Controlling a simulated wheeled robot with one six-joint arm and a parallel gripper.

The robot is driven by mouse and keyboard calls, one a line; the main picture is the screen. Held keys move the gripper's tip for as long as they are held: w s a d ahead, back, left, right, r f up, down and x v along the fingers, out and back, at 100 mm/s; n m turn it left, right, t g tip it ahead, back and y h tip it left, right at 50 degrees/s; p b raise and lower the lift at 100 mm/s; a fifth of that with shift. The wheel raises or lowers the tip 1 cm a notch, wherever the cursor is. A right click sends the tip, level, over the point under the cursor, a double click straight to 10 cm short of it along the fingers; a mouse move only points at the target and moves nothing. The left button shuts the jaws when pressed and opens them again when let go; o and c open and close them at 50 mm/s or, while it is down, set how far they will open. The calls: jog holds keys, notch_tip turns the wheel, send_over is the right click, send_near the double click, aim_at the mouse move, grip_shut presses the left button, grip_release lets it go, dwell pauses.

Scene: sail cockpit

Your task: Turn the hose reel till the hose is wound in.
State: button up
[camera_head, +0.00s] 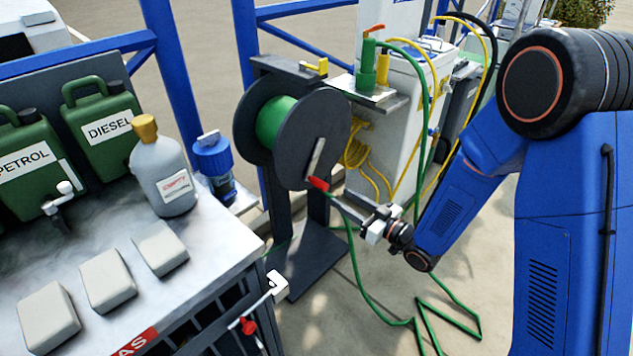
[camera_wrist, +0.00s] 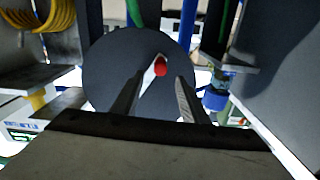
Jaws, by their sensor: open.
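The hose reel (camera_head: 313,140) has dark round side plates and stands on a dark post in the middle of the head view. Green hose (camera_head: 272,122) is wound on its drum. More green hose (camera_head: 365,290) lies loose on the ground in zigzags. A light crank arm with a red handle (camera_head: 318,184) is on the near plate, pointing down. My gripper (camera_head: 345,199) is at the lower right of the plate, close to the red handle. In the wrist view the open fingers (camera_wrist: 158,98) point at the reel plate (camera_wrist: 110,70), with the red handle (camera_wrist: 160,68) just beyond and between their tips.
A workbench with a grey bottle (camera_head: 162,175), green DIESEL (camera_head: 103,125) and PETROL (camera_head: 28,160) cans and grey blocks (camera_head: 107,280) stands at left. A white pedestal (camera_head: 395,110) with yellow hose is behind my gripper. A blue-capped filter (camera_head: 213,160) is left of the reel.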

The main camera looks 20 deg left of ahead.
aim_at(315, 181)
jog(key=x, duration=1.2)
jog(key=shift+w+a+r, duration=0.1)
jog(key=shift+a, duration=0.15)
grip_shut()
